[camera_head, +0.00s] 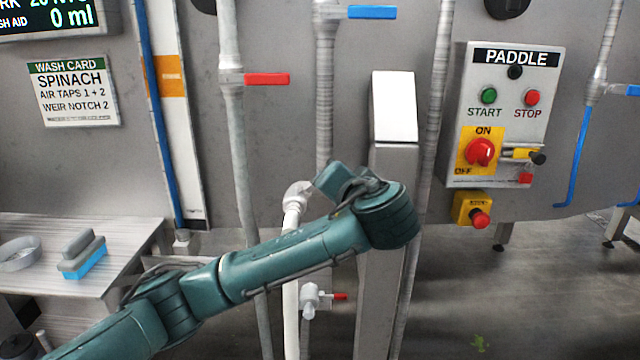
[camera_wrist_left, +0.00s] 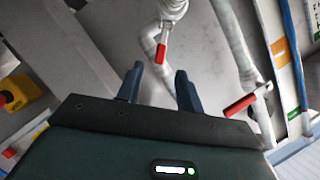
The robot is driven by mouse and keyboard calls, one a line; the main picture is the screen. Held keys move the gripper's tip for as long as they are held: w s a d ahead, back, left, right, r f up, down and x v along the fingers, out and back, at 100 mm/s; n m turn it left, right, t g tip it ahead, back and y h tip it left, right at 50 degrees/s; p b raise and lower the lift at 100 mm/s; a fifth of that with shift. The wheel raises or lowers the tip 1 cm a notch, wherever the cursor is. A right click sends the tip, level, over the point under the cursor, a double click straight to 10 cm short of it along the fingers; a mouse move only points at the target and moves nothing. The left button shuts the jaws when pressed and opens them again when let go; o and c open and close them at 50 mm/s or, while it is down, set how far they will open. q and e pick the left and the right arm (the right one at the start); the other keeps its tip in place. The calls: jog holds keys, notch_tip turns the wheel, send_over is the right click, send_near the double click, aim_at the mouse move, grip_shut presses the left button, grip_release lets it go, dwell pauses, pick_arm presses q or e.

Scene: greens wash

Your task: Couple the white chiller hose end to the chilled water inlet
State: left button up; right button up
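My left arm crosses the head view from the lower left. Its gripper (camera_head: 333,181) is mostly hidden by my own wrist there. In the left wrist view the two dark fingers of my left gripper (camera_wrist_left: 158,80) stand apart with nothing visible gripped between them. A white elbow on a white pipe or hose (camera_head: 291,265) is beside the gripper in the head view. I cannot tell whether it is the chiller hose. A pale fitting with a small red lever (camera_head: 312,298) is below my arm; a similar red lever (camera_wrist_left: 161,53) shows beyond the fingers. No inlet is clearly identifiable. My right gripper is not in view.
Vertical grey pipes (camera_head: 231,120) with red and blue levers run along the wall. The paddle control box (camera_head: 455,75) and an emergency stop (camera_head: 473,210) are further right. A metal table (camera_head: 125,240) is at left.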

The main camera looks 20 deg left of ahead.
pick_arm(q)
jog(key=p+x, duration=0.1)
jog(key=x, duration=0.7)
jog(key=shift+w+a+p, duration=0.15)
jog(key=shift+w+p, duration=0.1)
jog(key=shift+p, duration=0.05)
grip_shut()
